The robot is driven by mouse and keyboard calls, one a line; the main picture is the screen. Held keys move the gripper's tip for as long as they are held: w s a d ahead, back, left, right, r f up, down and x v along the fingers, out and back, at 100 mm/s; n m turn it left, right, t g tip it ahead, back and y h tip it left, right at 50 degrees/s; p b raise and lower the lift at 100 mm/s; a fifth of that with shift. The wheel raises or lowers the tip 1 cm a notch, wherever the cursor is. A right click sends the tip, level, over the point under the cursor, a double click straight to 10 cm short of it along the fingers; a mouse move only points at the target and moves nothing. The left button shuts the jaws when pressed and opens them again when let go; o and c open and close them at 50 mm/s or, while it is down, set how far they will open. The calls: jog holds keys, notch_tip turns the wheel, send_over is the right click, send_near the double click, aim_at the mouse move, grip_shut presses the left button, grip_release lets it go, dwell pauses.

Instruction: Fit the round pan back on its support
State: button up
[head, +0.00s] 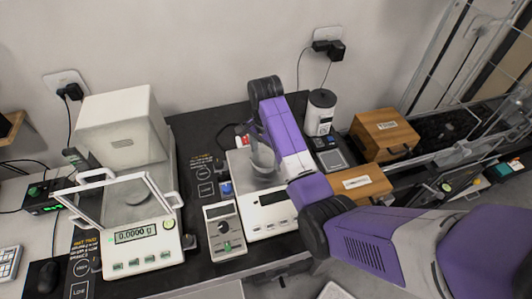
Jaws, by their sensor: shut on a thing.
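My gripper (258,143) points down over the middle balance (268,212), partly hidden by my purple arm. It is shut on a small grey round piece (263,161), which I take to be the round pan; it looks tilted. It is over the balance's light plate (240,172); I cannot tell whether they touch. The left balance (139,238) has a glass draft shield and reads 0.0000 g. A grey round surface shows inside it (128,197); I cannot tell whether it is a pan or a bare support.
A grey handheld-style meter (224,231) stands between the balances. A white cylinder device (320,112) and wooden boxes (383,134) stand at the right. A white housing (122,128) rises behind the left balance. My arm covers the front right.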

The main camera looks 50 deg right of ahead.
jog(key=shift+f, duration=0.6)
dwell(0.6)
